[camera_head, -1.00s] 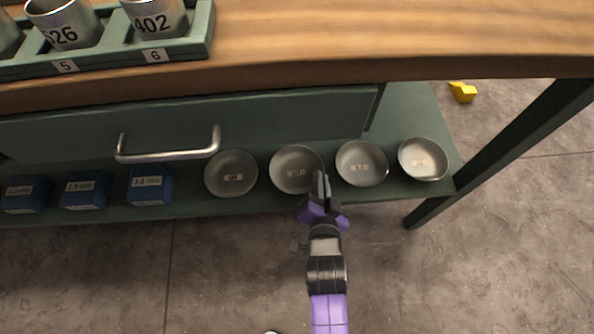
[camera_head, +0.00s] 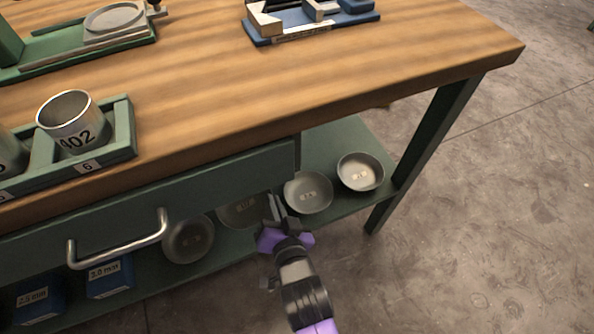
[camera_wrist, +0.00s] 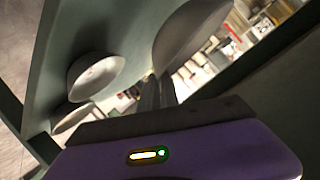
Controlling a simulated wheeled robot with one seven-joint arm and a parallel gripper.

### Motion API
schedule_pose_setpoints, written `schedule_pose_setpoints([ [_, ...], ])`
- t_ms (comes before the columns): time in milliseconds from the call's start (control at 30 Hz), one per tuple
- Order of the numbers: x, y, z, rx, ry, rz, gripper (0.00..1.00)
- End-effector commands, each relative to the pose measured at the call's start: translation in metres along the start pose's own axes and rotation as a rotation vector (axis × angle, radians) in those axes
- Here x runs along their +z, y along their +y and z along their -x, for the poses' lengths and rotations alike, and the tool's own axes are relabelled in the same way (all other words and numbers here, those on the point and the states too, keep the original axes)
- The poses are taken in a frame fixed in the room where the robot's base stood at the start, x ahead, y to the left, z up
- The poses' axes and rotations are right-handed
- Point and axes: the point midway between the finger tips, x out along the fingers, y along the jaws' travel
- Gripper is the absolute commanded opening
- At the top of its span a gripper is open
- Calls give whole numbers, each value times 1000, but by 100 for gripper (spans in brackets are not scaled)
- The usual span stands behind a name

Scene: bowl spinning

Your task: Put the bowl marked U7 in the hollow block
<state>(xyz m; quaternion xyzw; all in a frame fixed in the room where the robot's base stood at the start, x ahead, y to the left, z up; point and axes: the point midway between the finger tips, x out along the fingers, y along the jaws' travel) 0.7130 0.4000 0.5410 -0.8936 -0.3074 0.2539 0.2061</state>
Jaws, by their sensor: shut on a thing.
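My gripper (camera_head: 275,212) is at the lower shelf, shut on the rim of a grey metal bowl (camera_head: 240,209), second from the left in the row. In the wrist view the fingers (camera_wrist: 158,92) meet the edge of this bowl (camera_wrist: 188,42). Its label is too small to read surely, so I cannot tell whether it says U7. Other bowls stand on the shelf: one to the left (camera_head: 188,240) and two to the right (camera_head: 308,193), (camera_head: 360,173). I cannot surely identify the hollow block; a blue-based fixture (camera_head: 310,24) with pale blocks stands on the tabletop.
The wooden tabletop (camera_head: 330,95) overhangs the shelf (camera_head: 335,150). A drawer with a metal handle (camera_head: 118,244) is at left, above blue boxes (camera_head: 108,278). A green rack holds a cup marked 402 (camera_head: 75,122). A green fixture (camera_head: 80,45) stands behind. The tabletop middle is clear.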

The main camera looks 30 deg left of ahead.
Motion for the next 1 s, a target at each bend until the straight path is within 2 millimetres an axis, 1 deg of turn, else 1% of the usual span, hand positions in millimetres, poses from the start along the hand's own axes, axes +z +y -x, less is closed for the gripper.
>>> schedule_pose_setpoints([
  [33,-4,-2,1,-1,2,-1,0],
  [167,-6,-4,2,-1,3,-1,0],
  [300,-16,-8,6,1,6,-2,0],
  [333,-19,-6,9,6,9,-5,0],
  [433,-35,12,19,40,31,-18,0],
  [567,-61,51,39,109,75,-47,0],
  [600,-69,66,47,135,91,-57,0],
  [667,-82,89,61,177,120,-75,0],
  [700,-91,106,72,206,140,-87,0],
  [767,-103,131,89,254,171,-107,0],
  [800,-110,147,101,285,191,-120,0],
  [867,-119,171,121,332,223,-139,0],
  [900,-125,186,134,362,243,-152,0],
  [1000,-134,218,165,433,289,-181,0],
])
